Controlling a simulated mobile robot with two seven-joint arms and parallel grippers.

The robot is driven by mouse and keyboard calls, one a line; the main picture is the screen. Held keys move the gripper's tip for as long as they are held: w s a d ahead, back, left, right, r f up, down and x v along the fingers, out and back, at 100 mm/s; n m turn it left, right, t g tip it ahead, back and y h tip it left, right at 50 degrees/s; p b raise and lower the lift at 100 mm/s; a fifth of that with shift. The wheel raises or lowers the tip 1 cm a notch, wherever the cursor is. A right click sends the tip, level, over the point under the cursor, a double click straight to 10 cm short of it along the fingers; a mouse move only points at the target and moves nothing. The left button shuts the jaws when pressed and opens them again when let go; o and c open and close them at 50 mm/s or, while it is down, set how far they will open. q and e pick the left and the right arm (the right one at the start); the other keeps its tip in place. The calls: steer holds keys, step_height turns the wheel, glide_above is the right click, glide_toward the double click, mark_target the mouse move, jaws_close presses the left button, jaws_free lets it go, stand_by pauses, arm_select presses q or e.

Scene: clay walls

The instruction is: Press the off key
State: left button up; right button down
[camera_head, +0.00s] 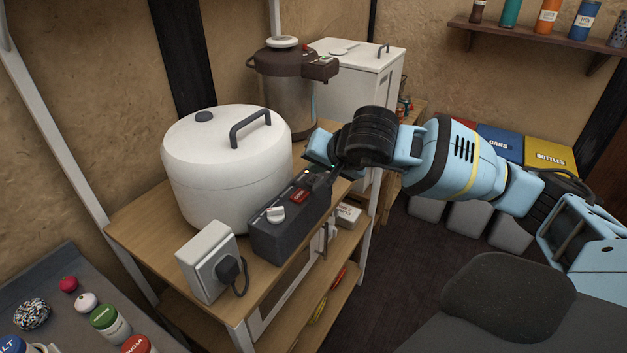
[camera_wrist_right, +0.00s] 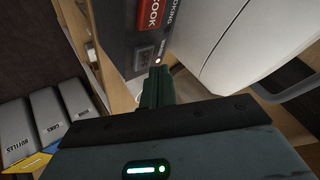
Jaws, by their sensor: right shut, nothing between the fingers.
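A dark grey control box (camera_head: 265,240) stands on the wooden shelf in front of a large white cooker (camera_head: 215,170). The wrist view shows the red COOK key (camera_wrist_right: 153,15) and a dark grey OFF key (camera_wrist_right: 144,60) beside the lit lamp (camera_wrist_right: 158,61). My right gripper (camera_wrist_right: 158,72) is shut and empty, its tips right by the OFF key; I cannot tell whether they touch. In the head view it hides the box's far end. My left gripper is not in view.
A white socket box (camera_head: 207,262) with a black plug stands at the shelf's near end. A brown-lidded urn (camera_head: 288,90) and a white chest (camera_head: 350,75) stand behind. Several labelled bins (camera_head: 497,143) line the right. Jars (camera_head: 110,322) lie at lower left.

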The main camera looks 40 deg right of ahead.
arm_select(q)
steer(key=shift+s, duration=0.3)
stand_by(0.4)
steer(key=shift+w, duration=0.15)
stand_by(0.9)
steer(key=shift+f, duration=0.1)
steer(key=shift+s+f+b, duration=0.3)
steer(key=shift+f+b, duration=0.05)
arm_select(e)
steer(key=shift+f, duration=0.45)
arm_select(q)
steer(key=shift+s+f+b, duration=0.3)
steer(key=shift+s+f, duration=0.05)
arm_select(e)
steer(key=shift+f, duration=0.35)
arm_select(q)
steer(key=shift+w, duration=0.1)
arm_select(e)
steer(key=shift+r, duration=0.1)
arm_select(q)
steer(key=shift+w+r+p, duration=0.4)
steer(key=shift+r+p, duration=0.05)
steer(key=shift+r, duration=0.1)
arm_select(e)
steer(key=shift+r, duration=0.75)
